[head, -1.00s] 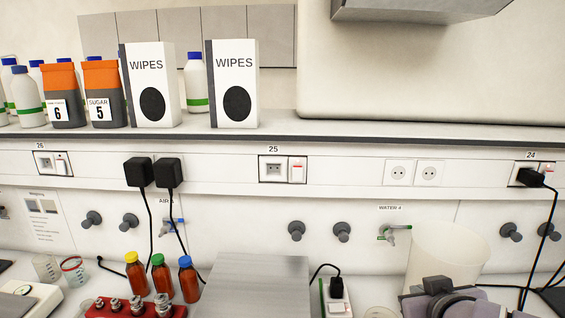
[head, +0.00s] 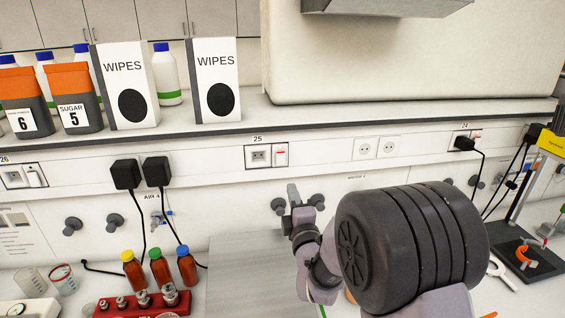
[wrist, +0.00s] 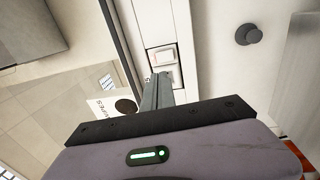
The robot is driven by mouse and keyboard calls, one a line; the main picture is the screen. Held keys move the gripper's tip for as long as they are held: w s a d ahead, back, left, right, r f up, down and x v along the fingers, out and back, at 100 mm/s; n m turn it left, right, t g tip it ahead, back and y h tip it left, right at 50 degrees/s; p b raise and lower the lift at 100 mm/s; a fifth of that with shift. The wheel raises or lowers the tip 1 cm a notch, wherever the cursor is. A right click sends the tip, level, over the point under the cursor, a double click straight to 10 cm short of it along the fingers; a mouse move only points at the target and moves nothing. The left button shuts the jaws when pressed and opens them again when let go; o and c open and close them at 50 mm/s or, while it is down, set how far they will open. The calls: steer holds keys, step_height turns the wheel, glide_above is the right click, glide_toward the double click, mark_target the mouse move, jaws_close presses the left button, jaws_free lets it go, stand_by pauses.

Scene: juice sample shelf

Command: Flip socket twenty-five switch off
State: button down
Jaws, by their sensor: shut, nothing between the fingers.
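Socket 25 (head: 258,156) is set in the white strip under the shelf, with its label above it. Its white switch (head: 281,154), with a red mark at the top, sits on the right side of the same frame. In the wrist view the switch (wrist: 163,55) shows just beyond the fingertips, and the socket (wrist: 169,77) is partly covered by them. My gripper (head: 292,188) is shut and empty, a little below the switch in the head view; its fingers (wrist: 159,80) point toward the unit in the wrist view. I cannot tell whether they touch it.
The shelf (head: 350,118) above holds wipes boxes (head: 215,80) and bottles. Black plugs (head: 126,174) with hanging cords are left of socket 25. A double outlet (head: 377,148) is to its right. Grey knobs (head: 279,206) stick out below. Brown bottles (head: 159,267) stand on the bench.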

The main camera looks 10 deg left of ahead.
mark_target(281, 156)
steer(key=p+x, duration=0.2)
steer(key=x, duration=1.1)
steer(key=shift+w+a+p, duration=0.1)
steer(key=shift+w+p, duration=0.15)
steer(key=shift+p, duration=0.1)
steer(key=shift+r, duration=0.15)
